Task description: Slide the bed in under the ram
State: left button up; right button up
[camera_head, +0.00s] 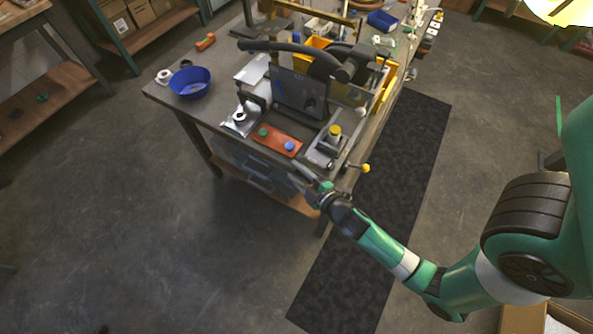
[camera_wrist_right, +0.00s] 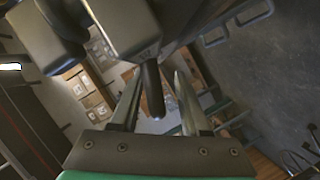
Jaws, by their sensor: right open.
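A dark press-like machine (camera_head: 300,92) stands at the near end of the workbench. A grey block with a yellow-capped post (camera_head: 334,132) sits at its right front; I cannot tell for sure whether this is the bed. The ram is not clearly distinguishable. My right gripper (camera_head: 312,180) is by the bench's front edge, just below that block. In the right wrist view, the gripper (camera_wrist_right: 155,105) is open, with a dark peg (camera_wrist_right: 152,90) showing between its fingers, under a grey block (camera_wrist_right: 122,28). Contact cannot be told. My left gripper is not in view.
An orange plate with green and blue buttons (camera_head: 277,141) lies at the front. A yellow-knobbed lever (camera_head: 365,168) sticks out to the right. A silver plate with a round part (camera_head: 240,119) and a blue bowl (camera_head: 190,83) are left. A dark mat (camera_head: 400,180) covers the floor beside the bench.

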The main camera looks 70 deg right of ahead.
jog(key=shift+a+r, duration=0.1)
jog(key=shift+s+a, duration=0.15)
jog(key=shift+s, duration=0.15)
pick_arm(q)
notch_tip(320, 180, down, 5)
jog(key=b, duration=0.4)
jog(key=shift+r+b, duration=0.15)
jog(key=shift+b, duration=0.2)
pick_arm(e)
jog(key=v, duration=1.1)
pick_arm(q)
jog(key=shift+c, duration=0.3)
pick_arm(e)
jog(key=shift+w, duration=0.1)
